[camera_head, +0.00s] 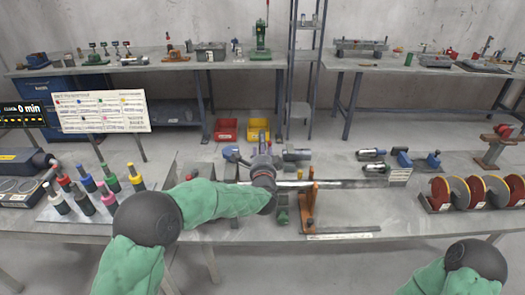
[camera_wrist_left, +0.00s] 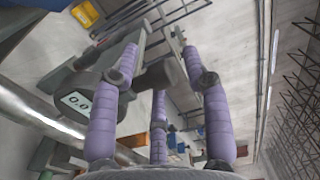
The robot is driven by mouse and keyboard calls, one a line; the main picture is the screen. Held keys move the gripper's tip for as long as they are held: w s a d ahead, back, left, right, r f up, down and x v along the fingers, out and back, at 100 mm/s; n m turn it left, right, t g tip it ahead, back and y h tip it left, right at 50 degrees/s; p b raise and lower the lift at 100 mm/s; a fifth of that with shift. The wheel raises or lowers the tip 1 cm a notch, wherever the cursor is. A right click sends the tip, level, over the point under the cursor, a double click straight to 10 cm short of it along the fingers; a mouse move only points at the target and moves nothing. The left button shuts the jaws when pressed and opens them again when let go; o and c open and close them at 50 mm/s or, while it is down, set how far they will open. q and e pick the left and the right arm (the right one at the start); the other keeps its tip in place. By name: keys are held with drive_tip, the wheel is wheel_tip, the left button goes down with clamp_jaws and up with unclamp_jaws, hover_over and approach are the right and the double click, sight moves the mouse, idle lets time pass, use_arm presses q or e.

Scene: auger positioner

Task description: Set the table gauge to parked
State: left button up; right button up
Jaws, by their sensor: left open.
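The table gauge shows in the left wrist view as a grey housing with a digital readout (camera_wrist_left: 75,101) starting "0.0". A dark rounded knob-like part (camera_wrist_left: 160,75) projects from it into the space between my fingers. My left gripper (camera_wrist_left: 158,40) has three purple fingers spread apart around that part; I cannot tell whether any finger touches it. In the head view the left gripper (camera_head: 262,150) is over the bench beside a long metal bar (camera_head: 345,183), and my wrist hides most of the gauge. Only my right forearm shows at lower right; its gripper is out of view.
An orange upright stand (camera_head: 308,205) is close right of my left wrist. Coloured-top cylinders (camera_head: 88,184) stand on the left. Red discs (camera_head: 480,192) stand on the right. A label card (camera_head: 102,111) stands at back left. The bench front right of centre is mostly clear.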

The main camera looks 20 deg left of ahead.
use_arm(q)
drive_tip(key=shift+w+a, duration=0.15)
drive_tip(key=shift+w, duration=0.2)
clamp_jaws()
